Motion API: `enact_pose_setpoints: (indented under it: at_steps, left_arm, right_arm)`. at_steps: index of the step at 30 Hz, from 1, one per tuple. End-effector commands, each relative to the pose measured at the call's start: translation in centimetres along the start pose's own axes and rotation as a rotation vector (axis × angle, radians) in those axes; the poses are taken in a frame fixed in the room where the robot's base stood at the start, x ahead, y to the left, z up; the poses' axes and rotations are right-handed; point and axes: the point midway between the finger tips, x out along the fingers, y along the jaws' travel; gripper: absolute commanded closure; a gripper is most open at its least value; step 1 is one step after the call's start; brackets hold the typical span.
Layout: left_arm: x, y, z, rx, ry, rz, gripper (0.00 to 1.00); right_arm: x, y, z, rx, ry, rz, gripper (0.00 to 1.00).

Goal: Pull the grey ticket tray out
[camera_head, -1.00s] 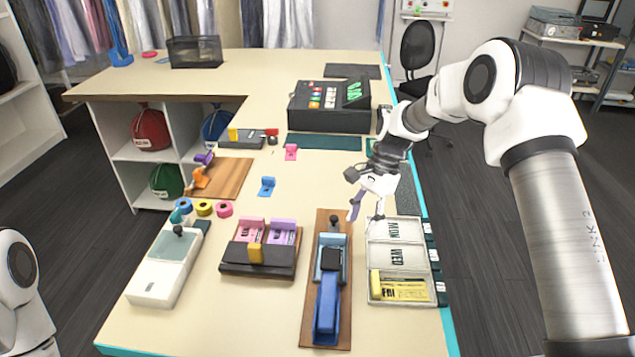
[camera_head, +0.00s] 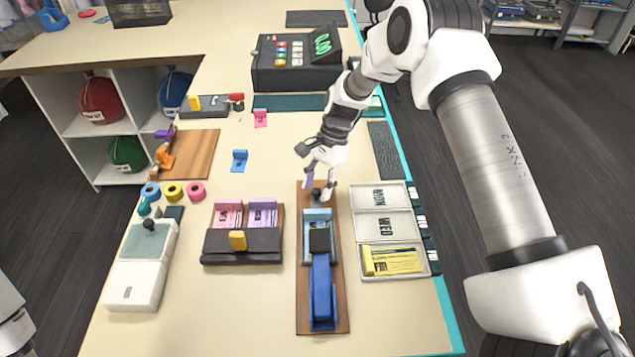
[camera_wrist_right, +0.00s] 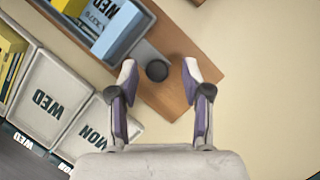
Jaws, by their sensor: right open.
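The grey ticket tray (camera_head: 317,214) sits on a wooden board, in line with a blue press-like device (camera_head: 321,290). In the right wrist view the tray (camera_wrist_right: 121,33) holds a card with lettering, and a grey tab with a round black knob (camera_wrist_right: 157,71) sticks out from its end. The knob (camera_head: 316,194) also shows in the head view. My right gripper (camera_head: 318,186) is open, with one finger on each side of the knob. In the wrist view my right gripper (camera_wrist_right: 160,72) shows a gap between each finger and the knob. My left gripper is out of view.
A tray marked MON and WED (camera_head: 388,226) lies close to the right of the board (camera_head: 341,310). A dark holder with pink and purple pieces (camera_head: 243,245) stands to the left. The table behind the knob, towards the cash register (camera_head: 296,75), is mostly clear.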

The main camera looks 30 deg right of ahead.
Motion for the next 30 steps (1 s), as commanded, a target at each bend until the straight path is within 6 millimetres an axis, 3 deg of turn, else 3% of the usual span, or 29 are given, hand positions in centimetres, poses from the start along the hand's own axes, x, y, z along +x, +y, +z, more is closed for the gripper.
enact_pose_setpoints:
  at_steps: [2, 6, 14, 24, 30]
  left_arm:
    - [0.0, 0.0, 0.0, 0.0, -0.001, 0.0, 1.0]
    - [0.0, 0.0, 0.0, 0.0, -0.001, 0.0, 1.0]
    - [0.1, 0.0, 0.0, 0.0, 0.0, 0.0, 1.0]
    - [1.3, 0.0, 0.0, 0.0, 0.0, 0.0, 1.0]
    - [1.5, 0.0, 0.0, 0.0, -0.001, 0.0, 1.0]
  right_arm:
    - [0.0, 0.0, 0.0, 0.0, 0.0, 0.0, 0.51]
    - [-0.1, 0.0, 0.0, 0.0, 0.0, 0.0, 1.0]
    - [0.1, -0.2, -0.3, 0.001, 0.0, 0.002, 1.0]
    - [-1.3, -4.5, -4.4, 0.0, 0.003, 0.0, 1.0]
    - [-1.8, -5.2, -5.0, 0.001, 0.001, 0.003, 1.0]
